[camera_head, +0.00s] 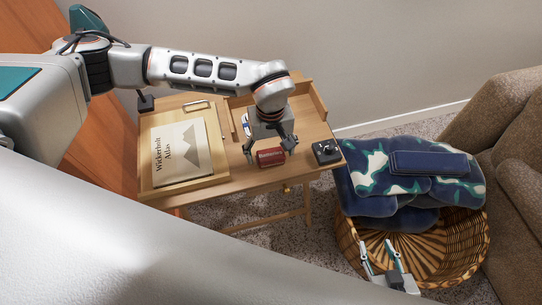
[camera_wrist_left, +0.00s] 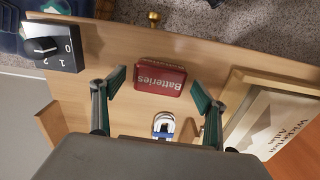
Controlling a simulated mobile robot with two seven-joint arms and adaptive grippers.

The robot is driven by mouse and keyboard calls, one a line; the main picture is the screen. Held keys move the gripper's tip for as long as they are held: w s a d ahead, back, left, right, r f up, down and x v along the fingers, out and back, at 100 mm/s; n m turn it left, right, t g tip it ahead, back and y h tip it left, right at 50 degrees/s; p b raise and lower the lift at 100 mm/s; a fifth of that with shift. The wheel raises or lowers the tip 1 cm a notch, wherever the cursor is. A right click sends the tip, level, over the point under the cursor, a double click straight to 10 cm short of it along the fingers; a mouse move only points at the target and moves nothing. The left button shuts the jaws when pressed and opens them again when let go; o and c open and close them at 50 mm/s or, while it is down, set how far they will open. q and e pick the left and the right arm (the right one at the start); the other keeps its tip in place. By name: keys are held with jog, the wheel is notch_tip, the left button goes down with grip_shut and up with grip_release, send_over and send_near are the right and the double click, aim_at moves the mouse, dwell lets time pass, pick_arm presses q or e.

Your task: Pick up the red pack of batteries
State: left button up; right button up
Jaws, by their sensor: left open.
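The red pack of batteries (camera_head: 270,157) lies on the wooden table, under my left gripper (camera_head: 271,151) in the head view. In the left wrist view the red pack (camera_wrist_left: 160,77), lettered "Batteries", lies flat between and slightly beyond the spread fingers of my left gripper (camera_wrist_left: 157,85). That gripper is open and empty; I cannot tell whether a finger touches the pack. My right gripper (camera_head: 381,254) is at the lower right of the head view, over the wicker basket, with its fingers apart and nothing between them.
The wooden table (camera_head: 226,193) bears a book marked "Wickerholt Atlas" (camera_head: 180,153) on the left. A black dial box (camera_head: 326,152) stands right of the pack. A small blue and white item (camera_wrist_left: 163,127) lies behind it. A wicker basket (camera_head: 455,247) with blankets stands right, beside a brown sofa (camera_head: 515,140).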

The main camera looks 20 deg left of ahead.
pick_arm(q)
jog(key=c, duration=1.3)
